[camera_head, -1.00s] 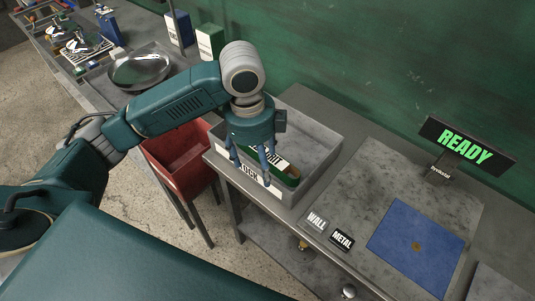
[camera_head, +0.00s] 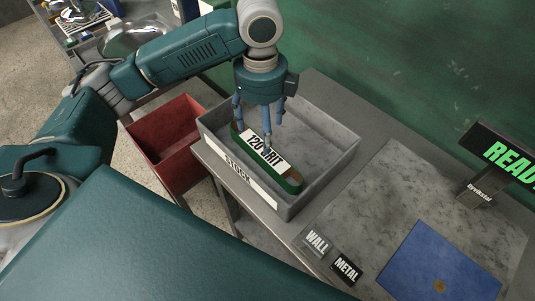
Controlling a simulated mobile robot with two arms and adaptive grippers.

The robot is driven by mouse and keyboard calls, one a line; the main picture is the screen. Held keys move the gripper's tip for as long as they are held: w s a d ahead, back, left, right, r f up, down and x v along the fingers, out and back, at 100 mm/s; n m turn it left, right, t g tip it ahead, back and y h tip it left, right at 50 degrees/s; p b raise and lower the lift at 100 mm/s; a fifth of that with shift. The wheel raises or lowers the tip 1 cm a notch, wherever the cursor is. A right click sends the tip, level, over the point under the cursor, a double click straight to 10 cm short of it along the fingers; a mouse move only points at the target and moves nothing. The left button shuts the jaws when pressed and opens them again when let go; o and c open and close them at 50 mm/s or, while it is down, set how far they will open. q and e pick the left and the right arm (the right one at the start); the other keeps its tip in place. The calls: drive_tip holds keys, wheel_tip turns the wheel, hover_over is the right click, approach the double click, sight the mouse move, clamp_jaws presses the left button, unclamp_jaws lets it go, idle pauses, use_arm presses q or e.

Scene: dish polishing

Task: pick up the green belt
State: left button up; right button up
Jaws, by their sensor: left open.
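The green belt (camera_head: 293,187) lies in the grey stock bin (camera_head: 327,135). It is a loop with a green outer side, a brownish inner side and a white label reading 120 and what looks like GRIT. My left gripper (camera_head: 262,138) points down over the bin, its fingers spread above the belt's label and hiding part of it. I cannot tell whether the fingertips touch the belt. My right gripper is not in view.
A red bin (camera_head: 165,137) stands left of the stock bin. WALL (camera_head: 317,241) and METAL (camera_head: 346,268) tags lie on the bench in front. A blue mat (camera_head: 440,262) and a sign (camera_head: 492,150) are at the right. A metal bowl (camera_head: 132,38) is at the back left.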

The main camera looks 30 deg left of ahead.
sight(261, 152)
use_arm(q)
wheel_tip(261, 152, down, 4)
drive_tip(key=shift+s+p, duration=0.1)
drive_tip(key=shift+p, duration=0.25)
drive_tip(key=shift+s+f, duration=0.1)
drive_tip(key=shift+f, duration=0.5)
drive_tip(key=f, duration=0.1)
drive_tip(key=f+p, duration=0.1)
drive_tip(key=f, duration=0.2)
drive_tip(key=shift+a+f+p, duration=0.2)
drive_tip(key=shift+a+p, duration=0.1)
drive_tip(key=shift+p, duration=0.05)
drive_tip(key=shift+f, duration=0.55)
drive_tip(key=c, duration=1.2)
drive_tip(key=shift+w, duration=0.2)
drive_tip(key=shift+c, duration=1)
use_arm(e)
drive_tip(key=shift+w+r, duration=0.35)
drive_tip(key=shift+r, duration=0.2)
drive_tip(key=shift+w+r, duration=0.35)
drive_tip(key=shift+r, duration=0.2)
use_arm(q)
drive_tip(key=shift+r, duration=0.15)
drive_tip(key=shift+c, duration=0.2)
